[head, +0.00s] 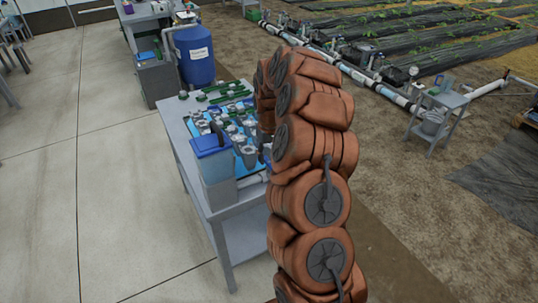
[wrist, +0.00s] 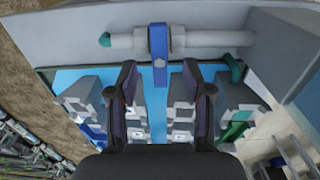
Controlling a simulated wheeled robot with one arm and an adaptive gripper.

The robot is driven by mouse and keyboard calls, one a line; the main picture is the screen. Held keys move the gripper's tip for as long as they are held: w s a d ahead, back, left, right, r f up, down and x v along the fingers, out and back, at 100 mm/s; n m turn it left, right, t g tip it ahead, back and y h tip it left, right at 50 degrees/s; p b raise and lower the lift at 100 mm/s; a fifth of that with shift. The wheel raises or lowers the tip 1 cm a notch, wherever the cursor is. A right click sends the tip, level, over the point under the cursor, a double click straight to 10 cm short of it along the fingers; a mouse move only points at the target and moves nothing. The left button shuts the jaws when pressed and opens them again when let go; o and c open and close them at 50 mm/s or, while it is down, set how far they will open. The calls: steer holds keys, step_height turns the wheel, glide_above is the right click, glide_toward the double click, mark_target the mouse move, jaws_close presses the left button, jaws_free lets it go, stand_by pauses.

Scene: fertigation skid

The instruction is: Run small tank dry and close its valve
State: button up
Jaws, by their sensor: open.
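The small tank (head: 216,168), pale blue and see-through with a blue lid, stands at the near end of the grey table. Its liquid level is too small to tell. In the wrist view, a pale pipe (wrist: 205,39) runs across the top, with a blue valve lever (wrist: 159,58) crossing it and pointing down the picture. My gripper (wrist: 165,82) is open and empty. The lever's lower end appears between its two fingertips, with no contact visible; the depth gap is unclear. In the head view my arm hides the gripper and most of the pipe.
Several grey fittings with green parts sit on a blue mat on the table (head: 229,220). A blue barrel (head: 195,60) and a grey box (head: 156,82) stand behind. A side table (head: 446,98) is at right.

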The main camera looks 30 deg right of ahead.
mark_target(269, 162)
steer(key=shift+f+b, duration=1.05)
steer(key=shift+f, duration=1.2)
jaws_close()
steer(key=n, duration=0.4)
steer(key=shift+n, duration=0.3)
steer(key=n, duration=0.9)
steer(key=shift+r+n, duration=0.1)
steer(key=shift+n, duration=0.3)
steer(key=n, duration=0.5)
